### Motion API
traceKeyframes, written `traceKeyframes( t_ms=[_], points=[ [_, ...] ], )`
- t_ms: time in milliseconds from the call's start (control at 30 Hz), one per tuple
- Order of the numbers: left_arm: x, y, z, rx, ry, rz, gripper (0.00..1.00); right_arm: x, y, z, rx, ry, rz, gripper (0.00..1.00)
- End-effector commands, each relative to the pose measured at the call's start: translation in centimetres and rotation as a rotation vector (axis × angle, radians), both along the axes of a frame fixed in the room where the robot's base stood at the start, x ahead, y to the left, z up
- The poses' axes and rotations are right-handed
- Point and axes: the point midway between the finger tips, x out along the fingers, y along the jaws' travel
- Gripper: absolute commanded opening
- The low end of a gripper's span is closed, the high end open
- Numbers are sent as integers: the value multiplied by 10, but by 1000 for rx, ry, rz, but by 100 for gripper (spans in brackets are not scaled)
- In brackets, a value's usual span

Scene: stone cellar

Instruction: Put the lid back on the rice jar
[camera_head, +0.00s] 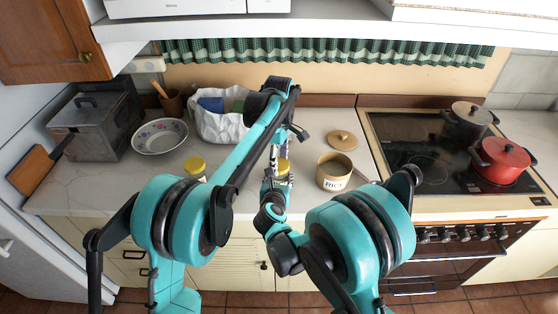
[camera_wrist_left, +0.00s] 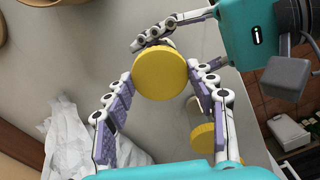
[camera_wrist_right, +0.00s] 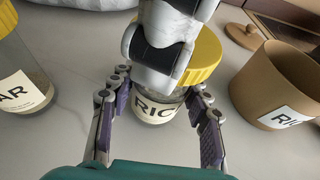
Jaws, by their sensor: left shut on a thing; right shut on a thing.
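A clear glass jar with a partly hidden label starting "RIC" (camera_wrist_right: 155,108) stands on the counter, with my right gripper (camera_wrist_right: 158,88) closed around its sides. A round yellow lid (camera_wrist_left: 160,74) is at the jar's mouth; it also shows in the head view (camera_head: 283,165). My left gripper (camera_head: 281,152) comes from above and is shut on the lid's rim. In the right wrist view the lid covers the jar's top, partly hidden by my left fingers. I cannot tell whether it is fully seated.
A second glass jar (camera_wrist_right: 18,82), labelled "…AR", has a yellow lid (camera_head: 195,165). A brown canister (camera_head: 331,171) labelled RICE stands open at right, its wooden lid (camera_head: 342,139) behind it. A bowl (camera_head: 159,137), white bag (camera_head: 215,126) and hob with red pot (camera_head: 500,158) flank the counter.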

Motion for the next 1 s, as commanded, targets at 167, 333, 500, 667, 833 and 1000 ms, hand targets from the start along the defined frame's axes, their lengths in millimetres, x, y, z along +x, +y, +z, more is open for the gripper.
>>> traceKeyframes(
  t_ms=[167,333,500,667,833,1000],
  points=[
    [0,0,0,0,0,-143,21,0,0,0,0,0,0,0],
    [0,0,-1,0,0,-536,21,0,0,0,0,0,0,0],
    [0,0,-1,0,0,-960,21,0,0,0,0,0,0,0],
    [0,0,-1,0,0,-1360,21,0,0,0,0,0,0,0],
    [0,0,-2,0,1,-1784,21,0,0,0,0,0,0,0],
    [0,0,-2,0,1,-2151,21,0,0,0,0,0,0,0]
  ],
)
